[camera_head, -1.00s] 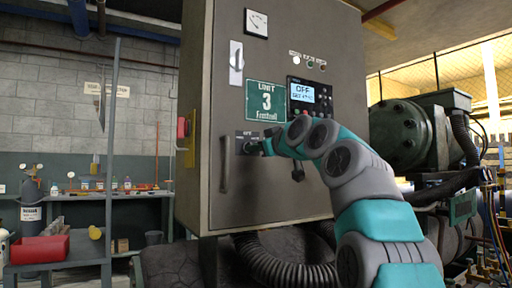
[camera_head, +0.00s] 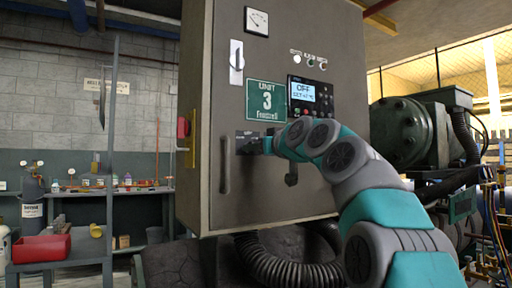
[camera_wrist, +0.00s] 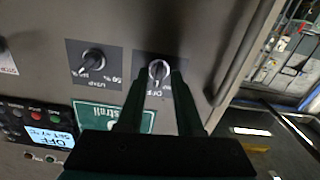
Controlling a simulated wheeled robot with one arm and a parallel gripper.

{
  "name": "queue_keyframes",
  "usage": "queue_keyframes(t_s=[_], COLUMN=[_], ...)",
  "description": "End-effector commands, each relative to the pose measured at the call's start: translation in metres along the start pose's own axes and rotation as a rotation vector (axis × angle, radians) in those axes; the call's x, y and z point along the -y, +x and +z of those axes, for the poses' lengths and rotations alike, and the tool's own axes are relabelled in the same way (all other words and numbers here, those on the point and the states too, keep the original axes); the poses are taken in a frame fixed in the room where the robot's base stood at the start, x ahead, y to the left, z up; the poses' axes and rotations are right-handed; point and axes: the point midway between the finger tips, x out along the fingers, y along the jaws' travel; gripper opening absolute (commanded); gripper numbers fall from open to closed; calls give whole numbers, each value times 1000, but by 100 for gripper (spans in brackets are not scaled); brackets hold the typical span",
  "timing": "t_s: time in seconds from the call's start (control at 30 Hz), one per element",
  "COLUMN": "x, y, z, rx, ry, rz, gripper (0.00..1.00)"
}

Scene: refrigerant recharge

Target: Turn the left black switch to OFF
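The left black switch (camera_wrist: 158,70) is a round knob on a dark label plate on the grey cabinet front (camera_head: 215,195). In the wrist view, which is upside down, it sits between the fingertips of my gripper (camera_wrist: 157,76). The fingers stand apart on either side of the knob, with what looks like a narrow gap; contact is not clear. A second black switch (camera_wrist: 93,60) on its own plate is to the left there, outside the fingers. In the head view my gripper (camera_head: 262,146) reaches the left switch's plate (camera_head: 246,138) and mostly hides the knob.
A green Unit 3 sign (camera_head: 265,101) and a display reading OFF (camera_head: 303,92) are above the switches. A vertical door handle (camera_head: 225,165) is close beside the left switch. A red and yellow side switch (camera_head: 186,130) is on the cabinet edge.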

Motion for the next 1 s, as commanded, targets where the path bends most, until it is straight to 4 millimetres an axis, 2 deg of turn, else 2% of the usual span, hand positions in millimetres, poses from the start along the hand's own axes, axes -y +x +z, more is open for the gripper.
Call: queue_keyframes(t_s=[0.37,1.0], x=[-1,-1], y=[-4,-60], z=[0,2], rx=[-2,-2], ry=[-1,-1], rz=[2,2], gripper=[39,39])
